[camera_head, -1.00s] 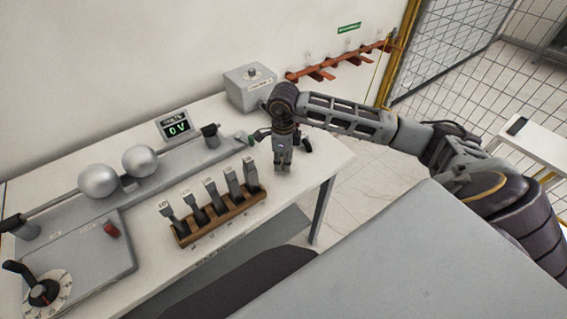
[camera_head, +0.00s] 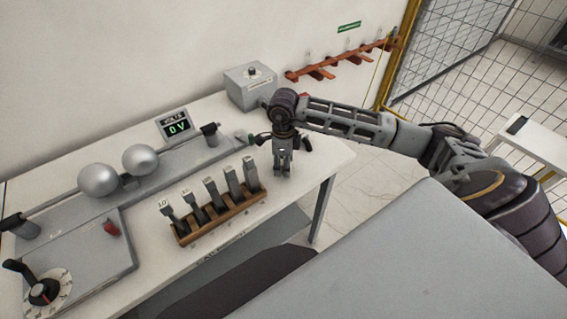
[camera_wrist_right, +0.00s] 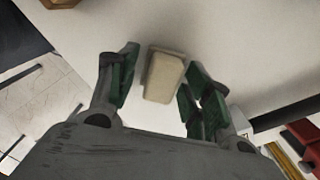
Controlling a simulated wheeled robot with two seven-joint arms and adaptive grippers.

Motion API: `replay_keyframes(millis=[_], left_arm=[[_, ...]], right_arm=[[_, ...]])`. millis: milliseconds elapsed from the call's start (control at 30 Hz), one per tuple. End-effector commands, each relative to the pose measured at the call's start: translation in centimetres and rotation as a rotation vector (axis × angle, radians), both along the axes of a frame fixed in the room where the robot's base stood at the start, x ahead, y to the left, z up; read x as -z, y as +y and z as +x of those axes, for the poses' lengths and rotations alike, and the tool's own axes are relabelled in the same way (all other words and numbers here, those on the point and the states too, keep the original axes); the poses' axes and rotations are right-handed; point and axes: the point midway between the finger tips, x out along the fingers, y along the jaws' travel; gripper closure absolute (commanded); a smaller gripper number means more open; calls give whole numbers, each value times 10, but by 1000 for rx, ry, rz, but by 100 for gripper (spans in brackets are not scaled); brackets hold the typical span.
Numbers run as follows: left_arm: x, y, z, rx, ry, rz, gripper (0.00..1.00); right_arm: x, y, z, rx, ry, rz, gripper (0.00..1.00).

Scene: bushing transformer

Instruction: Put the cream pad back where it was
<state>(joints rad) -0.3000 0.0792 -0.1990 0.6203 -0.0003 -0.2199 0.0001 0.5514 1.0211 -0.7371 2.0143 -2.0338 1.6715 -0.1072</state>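The cream pad (camera_wrist_right: 163,78) shows in the right wrist view as a small rounded block on the white tabletop. My right gripper (camera_wrist_right: 160,62) is open, with its green-lined fingers on either side of the pad and a gap showing on both sides. In the head view my right gripper (camera_head: 283,174) points down at the table's right end, right of the wooden rack. The pad cannot be made out there. My left gripper is in neither view.
A wooden rack (camera_head: 222,221) with several grey upright pieces stands close left of the gripper. A grey box (camera_head: 248,92) is behind it. A voltage display (camera_head: 174,126) reads 0 V. The table's right edge (camera_head: 335,168) is near.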

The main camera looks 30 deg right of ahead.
Motion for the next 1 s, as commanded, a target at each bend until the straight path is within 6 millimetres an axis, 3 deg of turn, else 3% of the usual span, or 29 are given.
replay_keyframes(millis=[433, 1000], left_arm=[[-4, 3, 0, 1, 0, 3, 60], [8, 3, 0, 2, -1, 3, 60]], right_arm=[[-4, 0, 0, 0, 0, 0, 51], [-76, 0, 1, 0, -4, 0, 51]])
